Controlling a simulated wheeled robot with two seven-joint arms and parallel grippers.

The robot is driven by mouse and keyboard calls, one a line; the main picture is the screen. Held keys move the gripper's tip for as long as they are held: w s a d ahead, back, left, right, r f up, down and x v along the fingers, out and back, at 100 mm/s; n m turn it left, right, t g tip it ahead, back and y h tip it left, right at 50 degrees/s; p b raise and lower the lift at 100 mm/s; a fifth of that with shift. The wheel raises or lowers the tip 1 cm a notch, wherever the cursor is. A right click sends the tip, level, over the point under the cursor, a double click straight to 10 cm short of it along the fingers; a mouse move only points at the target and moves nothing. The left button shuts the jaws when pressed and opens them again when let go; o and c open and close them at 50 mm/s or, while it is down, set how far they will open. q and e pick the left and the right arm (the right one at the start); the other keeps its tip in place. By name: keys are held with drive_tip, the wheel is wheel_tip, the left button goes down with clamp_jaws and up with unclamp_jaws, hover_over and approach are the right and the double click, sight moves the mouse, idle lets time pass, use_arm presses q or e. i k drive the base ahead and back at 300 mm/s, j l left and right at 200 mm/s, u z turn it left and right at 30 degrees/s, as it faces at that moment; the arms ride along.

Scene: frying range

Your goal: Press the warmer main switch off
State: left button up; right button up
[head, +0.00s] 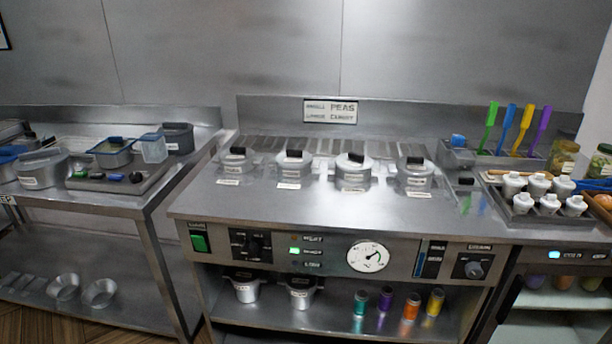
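The warmer (330,222) stands in the middle, a steel counter with a front control panel. A green rocker switch (199,243) sits at the panel's left end under a small label that I cannot read clearly; it looks like the main switch. I cannot tell its position for sure. A small green lamp (294,251) glows on the panel beside a column of labels. Neither of my grippers shows in the head view.
The panel also holds a black knob block (251,245), a round gauge (368,256) and a drain knob (474,269). Lidded pots (294,168) sit in the top. A side table (85,200) stands left. The space before the switch looks clear.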

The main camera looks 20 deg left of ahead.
sight(199, 243)
drive_tip(key=u, duration=1.35)
